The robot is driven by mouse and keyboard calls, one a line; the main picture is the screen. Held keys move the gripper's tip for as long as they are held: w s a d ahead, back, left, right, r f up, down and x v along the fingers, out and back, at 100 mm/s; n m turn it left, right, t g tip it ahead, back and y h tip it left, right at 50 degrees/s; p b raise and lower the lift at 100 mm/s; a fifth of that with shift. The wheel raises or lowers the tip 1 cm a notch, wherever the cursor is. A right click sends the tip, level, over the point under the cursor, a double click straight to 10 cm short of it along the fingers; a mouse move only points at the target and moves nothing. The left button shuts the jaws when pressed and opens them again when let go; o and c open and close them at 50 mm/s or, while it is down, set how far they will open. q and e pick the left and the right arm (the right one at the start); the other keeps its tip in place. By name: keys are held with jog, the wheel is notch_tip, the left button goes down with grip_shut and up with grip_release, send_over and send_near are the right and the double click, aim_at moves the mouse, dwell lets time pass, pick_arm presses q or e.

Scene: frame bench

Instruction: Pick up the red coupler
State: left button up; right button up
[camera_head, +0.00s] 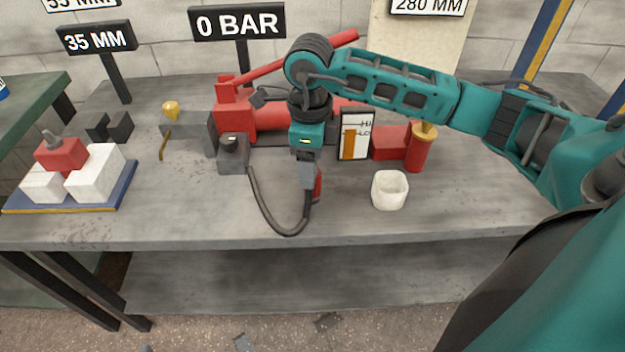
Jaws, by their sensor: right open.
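The red coupler (318,187) shows as a small red piece just behind and right of my right gripper's fingers; most of it is hidden by them. A dark hose (272,222) loops along the bench and rises to the same spot beside the fingers. My right gripper (308,186) points down over the middle of the bench, with its fingers at the coupler. It is open, and whether the fingers touch the coupler I cannot tell. My left gripper is not in view.
A red pump (234,108) with a long lever stands behind the gripper. A level gauge (355,138), a red cylinder (418,150) and a white cup (389,190) stand to the right. A blue tray (112,197) with white blocks is at left. The front bench strip is clear.

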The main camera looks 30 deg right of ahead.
aim_at(316, 191)
jog(key=f, duration=0.4)
jog(key=shift+s+f, duration=0.25)
jog(key=shift+d, duration=0.1)
jog(key=shift+c, duration=0.2)
grip_shut()
